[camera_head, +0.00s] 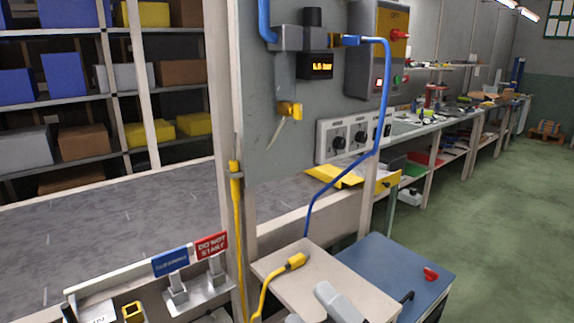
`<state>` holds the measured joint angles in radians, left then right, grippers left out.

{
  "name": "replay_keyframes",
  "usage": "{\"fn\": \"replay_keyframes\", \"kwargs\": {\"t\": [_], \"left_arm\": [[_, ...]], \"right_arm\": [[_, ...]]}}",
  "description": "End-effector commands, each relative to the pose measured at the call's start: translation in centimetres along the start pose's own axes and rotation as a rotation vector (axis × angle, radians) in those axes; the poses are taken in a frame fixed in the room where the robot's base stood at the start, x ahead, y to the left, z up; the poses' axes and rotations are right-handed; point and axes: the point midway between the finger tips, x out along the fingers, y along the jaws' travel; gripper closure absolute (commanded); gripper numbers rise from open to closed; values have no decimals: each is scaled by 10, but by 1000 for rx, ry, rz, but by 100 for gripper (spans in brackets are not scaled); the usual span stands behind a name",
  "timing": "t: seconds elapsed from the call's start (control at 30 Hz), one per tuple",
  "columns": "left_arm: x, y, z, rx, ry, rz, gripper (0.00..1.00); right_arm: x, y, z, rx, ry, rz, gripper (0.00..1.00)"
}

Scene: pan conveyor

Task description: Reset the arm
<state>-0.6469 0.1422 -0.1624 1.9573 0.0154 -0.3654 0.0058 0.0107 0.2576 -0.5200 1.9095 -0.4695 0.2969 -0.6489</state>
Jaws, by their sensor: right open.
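My right gripper (312,304) shows only in part at the bottom edge, right of centre. Its pale grey parts stand apart in front of a beige tabletop (340,278), with no object seen between them. The jaws are open; the rest of the arm is cut off by the frame. A yellow plug (297,261) on a yellow cable lies on that tabletop, a little beyond the gripper and apart from it. My left gripper is not in view.
A grey panel post holds a control box (377,50), a small display (317,66) and a hanging blue hose (385,100). A blue cabinet (395,268) with a red item stands right of the tabletop. Blue and red signs (211,246) stand left. Green floor is clear at right.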

Motion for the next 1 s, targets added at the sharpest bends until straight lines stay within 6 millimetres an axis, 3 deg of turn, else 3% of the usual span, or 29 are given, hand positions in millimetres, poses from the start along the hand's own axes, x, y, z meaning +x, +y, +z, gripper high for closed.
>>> {"fn": "replay_keyframes", "kwargs": {"t": [0.1, 0.3, 0.43, 0.6, 0.7, 0.8, 1.0], "left_arm": [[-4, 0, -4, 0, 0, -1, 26], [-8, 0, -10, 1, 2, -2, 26], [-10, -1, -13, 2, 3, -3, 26], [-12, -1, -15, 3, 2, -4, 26], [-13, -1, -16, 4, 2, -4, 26], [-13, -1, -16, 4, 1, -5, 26], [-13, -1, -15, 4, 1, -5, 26]], "right_arm": [[-36, -28, 30, 256, -216, -83, 8], [-116, -80, 62, 663, -587, -182, 8], [-181, -112, 66, 911, -839, -221, 8], [-255, -140, 56, 1158, -1118, -236, 8], [-283, -148, 49, 1243, -1223, -235, 8], [-298, -151, 44, 1285, -1279, -232, 8], [-300, -152, 44, 1294, -1290, -230, 8]]}}
